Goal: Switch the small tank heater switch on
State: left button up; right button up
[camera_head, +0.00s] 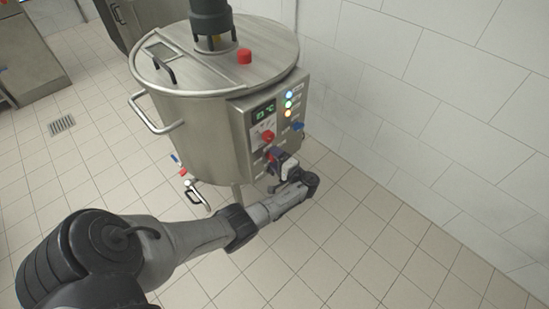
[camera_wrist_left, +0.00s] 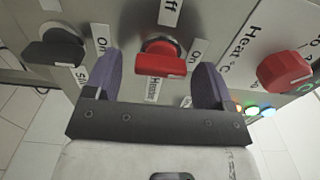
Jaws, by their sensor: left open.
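The small tank heater switch (camera_wrist_left: 160,58) is a red knob labelled "Heater" in the left wrist view, with "Off" above it and "On" to its right. Its handle lies roughly crosswise in the picture; I cannot tell which mark it points at. My left gripper (camera_wrist_left: 157,80) is open, with one purple finger on each side of the red knob; contact is not clear. In the head view my left gripper (camera_head: 280,163) is at the lower part of the control panel (camera_head: 242,130) on the steel tank (camera_head: 200,130), and hides the heater switch. My right gripper is not in view.
A dark switch (camera_wrist_left: 55,48) is left of the heater switch and a red "Heat °C" knob (camera_wrist_left: 285,68) is right. The head view shows panel lights (camera_head: 289,104), a blue knob (camera_head: 297,126) and a tank handle (camera_head: 155,115). A tiled wall (camera_head: 430,110) stands at right.

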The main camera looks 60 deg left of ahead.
pick_arm(q)
jog(key=v, duration=1.3)
jog(key=shift+d+p, duration=0.25)
jog(key=shift+p, duration=0.1)
jog(key=shift+w, duration=0.1)
